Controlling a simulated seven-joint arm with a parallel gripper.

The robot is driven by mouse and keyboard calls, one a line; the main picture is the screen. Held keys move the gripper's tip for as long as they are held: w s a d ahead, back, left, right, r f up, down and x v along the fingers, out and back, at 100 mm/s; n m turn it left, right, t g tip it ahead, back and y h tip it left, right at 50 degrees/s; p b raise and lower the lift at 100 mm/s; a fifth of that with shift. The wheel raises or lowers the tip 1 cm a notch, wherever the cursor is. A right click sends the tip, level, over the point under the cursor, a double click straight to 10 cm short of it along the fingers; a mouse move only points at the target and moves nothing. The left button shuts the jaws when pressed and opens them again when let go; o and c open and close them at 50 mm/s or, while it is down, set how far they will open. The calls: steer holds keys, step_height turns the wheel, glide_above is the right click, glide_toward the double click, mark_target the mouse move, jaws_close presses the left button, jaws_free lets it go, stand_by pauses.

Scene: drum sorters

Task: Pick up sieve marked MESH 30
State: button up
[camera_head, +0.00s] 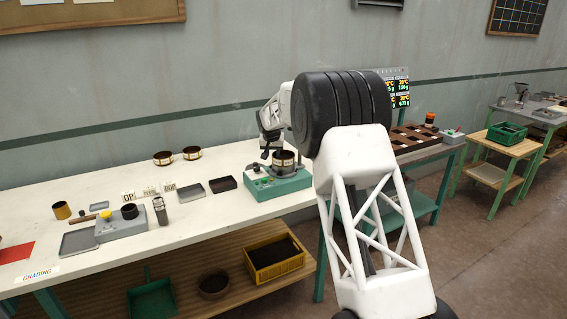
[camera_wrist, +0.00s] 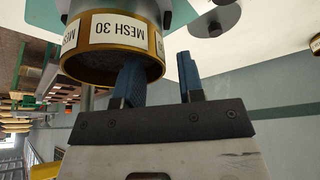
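The sieve marked MESH 30 (camera_head: 284,163) is a brass-coloured ring with white label patches. It sits upright on the green sieve-shaker machine (camera_head: 280,186) on the white bench. In the wrist view the sieve (camera_wrist: 112,47) shows its MESH 30 label upside down at upper left. My gripper (camera_head: 268,152) is at the sieve's left side in the head view. In the wrist view my gripper (camera_wrist: 160,84) is open with two blue fingers apart. One finger overlaps the sieve's open rim, apparently inside it; the other is outside, with a gap to the wall.
Two similar sieves (camera_head: 163,158) (camera_head: 192,153) stand at the back of the white bench (camera_head: 110,180). Left of the machine lie a dark tray (camera_head: 223,184) and a grey tray (camera_head: 194,192). A yellow crate (camera_head: 274,257) is on the shelf below.

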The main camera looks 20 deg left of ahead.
steer(key=shift+c, duration=0.4)
jaws_close()
steer(key=shift+r, duration=0.35)
steer(key=shift+r, duration=1.45)
steer(key=s+d, duration=0.3)
steer(key=s, duration=0.4)
steer(key=s+d+r, duration=0.1)
steer(key=s+d, duration=0.3)
steer(key=s, duration=0.2)
steer(key=shift+s+d+r, duration=0.15)
steer(key=shift+s+d, duration=0.15)
steer(key=shift+s, duration=0.05)
steer(key=shift+s+d, duration=0.1)
steer(key=shift+s, duration=0.05)
stand_by(1.0)
